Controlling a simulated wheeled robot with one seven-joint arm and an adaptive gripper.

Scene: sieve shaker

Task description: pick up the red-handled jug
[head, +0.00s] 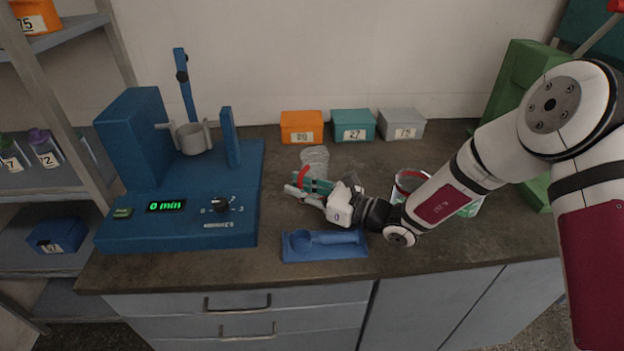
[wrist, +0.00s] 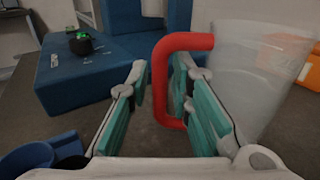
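The clear jug (head: 315,158) stands on the bench in the middle, with its red handle (head: 303,176) facing my gripper (head: 305,190). In the wrist view, the jug's clear body (wrist: 245,75) is at the right. The red handle (wrist: 160,80) rises between the teal-padded fingers of my gripper (wrist: 160,75). The fingers are open, with a gap showing between the left finger and the handle. The right finger is close to the handle; whether it touches I cannot tell. My fingers hide part of the jug in the head view.
A blue sieve shaker (head: 175,180) stands left, its display reading 0 min. A blue holder (head: 325,246) lies at the front edge, just below my gripper. Orange (head: 302,122), teal (head: 352,120) and grey (head: 402,119) boxes stand behind. A tin (head: 409,181) is beside my forearm.

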